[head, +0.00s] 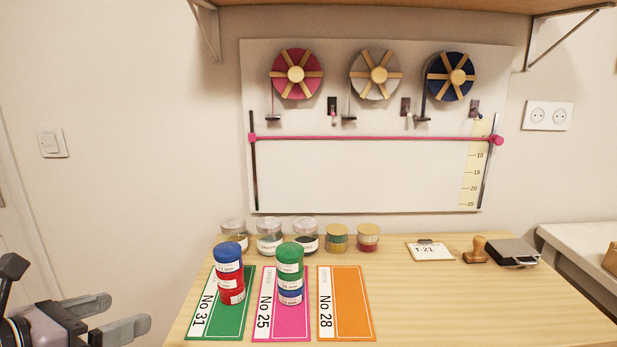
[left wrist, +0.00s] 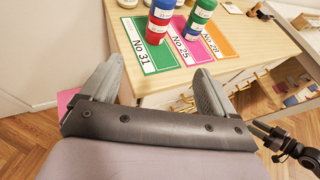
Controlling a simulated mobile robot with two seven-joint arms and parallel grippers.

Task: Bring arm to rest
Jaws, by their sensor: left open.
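My left gripper (head: 130,330) is at the lower left of the head view, beside the left front part of the table. In the left wrist view its two fingers (left wrist: 158,92) are spread apart with nothing between them, and the table edge lies beyond them.
The wooden table (head: 420,310) holds green (head: 236,318), pink (head: 283,322) and orange (head: 346,305) cards. A blue-and-red stack (head: 230,275) stands on the green card and a green-and-blue stack (head: 290,272) on the pink one. Jars line the back. The front right is clear.

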